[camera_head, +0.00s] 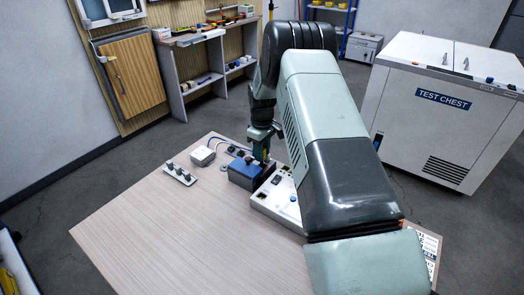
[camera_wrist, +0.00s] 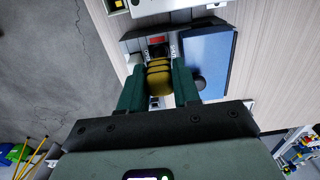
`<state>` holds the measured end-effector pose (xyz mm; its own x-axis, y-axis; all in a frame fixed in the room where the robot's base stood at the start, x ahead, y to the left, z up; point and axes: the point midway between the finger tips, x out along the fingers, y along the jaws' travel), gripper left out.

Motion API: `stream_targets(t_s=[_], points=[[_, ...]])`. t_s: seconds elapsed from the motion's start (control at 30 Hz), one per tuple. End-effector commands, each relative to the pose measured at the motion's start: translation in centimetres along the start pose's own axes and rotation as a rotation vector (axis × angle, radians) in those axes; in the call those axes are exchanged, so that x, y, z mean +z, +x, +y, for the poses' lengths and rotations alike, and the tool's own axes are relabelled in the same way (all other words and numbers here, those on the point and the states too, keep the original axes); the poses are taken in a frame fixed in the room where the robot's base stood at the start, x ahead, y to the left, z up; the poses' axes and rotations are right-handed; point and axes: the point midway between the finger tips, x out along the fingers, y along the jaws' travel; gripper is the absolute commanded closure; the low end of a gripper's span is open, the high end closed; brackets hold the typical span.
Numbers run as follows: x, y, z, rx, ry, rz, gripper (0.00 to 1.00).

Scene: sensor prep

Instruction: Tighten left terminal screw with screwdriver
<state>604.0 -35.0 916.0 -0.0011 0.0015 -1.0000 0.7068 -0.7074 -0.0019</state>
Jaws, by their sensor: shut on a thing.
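My gripper (camera_head: 262,147) points down over the far edge of the table. In the wrist view my gripper (camera_wrist: 159,80) is shut on the yellow and black handle of the screwdriver (camera_wrist: 159,70). The handle sits between the two green fingers. The screwdriver's tip is hidden, so I cannot tell whether it touches a screw. Beneath it is a terminal unit with a blue cover (camera_wrist: 205,55), and a red part and a dark labelled part show beside the handle. The blue cover also shows in the head view (camera_head: 242,171). The terminal screws are not clearly visible.
A white panel device (camera_head: 262,206) stands right beside the blue unit, partly behind my arm. The front left of the wooden table (camera_head: 170,235) is clear.

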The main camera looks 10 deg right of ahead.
Motion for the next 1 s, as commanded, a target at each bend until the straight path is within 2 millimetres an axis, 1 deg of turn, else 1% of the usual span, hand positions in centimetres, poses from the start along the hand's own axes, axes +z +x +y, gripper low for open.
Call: stream_targets(t_s=[0.47,0.57,1.0], points=[[-0.02,0.06,0.0,0.0,0.017,0.0,0.95],[-0.01,0.06,0.01,0.002,0.127,0.0,0.95],[-0.03,0.09,0.0,0.003,0.928,0.002,0.95]])
